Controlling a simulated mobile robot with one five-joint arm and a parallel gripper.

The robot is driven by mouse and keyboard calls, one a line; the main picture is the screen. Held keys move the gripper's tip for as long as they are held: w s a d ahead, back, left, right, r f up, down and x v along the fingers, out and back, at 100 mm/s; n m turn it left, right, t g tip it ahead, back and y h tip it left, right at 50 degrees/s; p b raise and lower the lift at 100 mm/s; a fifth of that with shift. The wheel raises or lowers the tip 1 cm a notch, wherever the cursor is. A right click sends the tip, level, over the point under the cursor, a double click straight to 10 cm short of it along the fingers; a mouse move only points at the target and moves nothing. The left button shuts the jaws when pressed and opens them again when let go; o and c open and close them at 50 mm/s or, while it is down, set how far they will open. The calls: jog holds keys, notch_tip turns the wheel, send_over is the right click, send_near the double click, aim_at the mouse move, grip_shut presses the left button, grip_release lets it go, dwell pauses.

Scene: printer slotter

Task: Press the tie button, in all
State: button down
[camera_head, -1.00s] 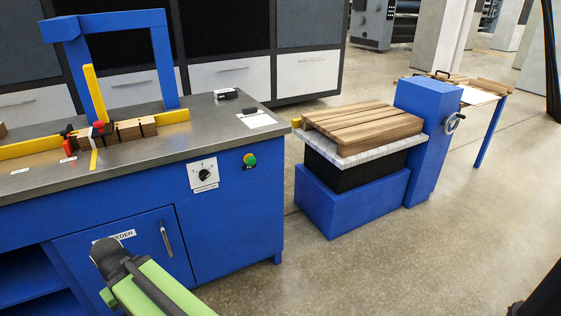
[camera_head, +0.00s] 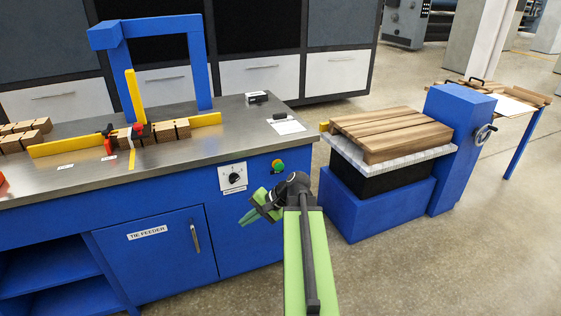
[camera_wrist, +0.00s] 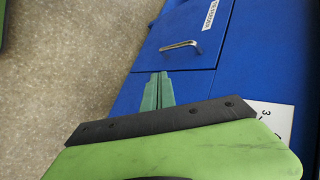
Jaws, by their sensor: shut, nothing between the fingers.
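The green tie button (camera_head: 278,165) sits on the blue front panel of the tie feeder bench, near its right end. Its label is hidden behind my arm's end in the head view. My gripper (camera_head: 247,219) is in front of the bench, below and left of the button. Its green fingers point left and slightly down. In the wrist view the fingers of my gripper (camera_wrist: 158,90) are closed together and empty, against the blue panel below the cabinet handle. The button is not visible in the wrist view.
A dial plate (camera_head: 232,177) is just left of the button. The cabinet door handle (camera_head: 195,238) is further left. A blue stand with stacked boards (camera_head: 392,132) stands right of the bench. Floor is open in front.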

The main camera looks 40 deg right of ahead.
aim_at(279, 167)
jog(key=s+d+r+m+t+h+p, duration=0.1)
jog(key=s+d+r+m+t, duration=0.1)
jog(key=d, duration=0.6)
jog(key=s+d+r+m+t, duration=0.3)
jog(key=s+d+r, duration=0.3)
jog(key=d+r, duration=0.1)
jog(key=shift+s+d+r+m+h+p, duration=0.15)
jog(key=shift+d+r+m+h+p, duration=0.1)
jog(key=shift+d+m+h+p, duration=0.25)
jog(key=shift+d, duration=0.15)
jog(key=w+d, duration=0.3)
jog(key=w, duration=0.5)
jog(key=shift+d, duration=0.15)
jog(key=shift+w, duration=0.2)
dwell(0.4)
jog(key=shift+w+d, duration=0.1)
jog(key=shift+w, duration=0.3)
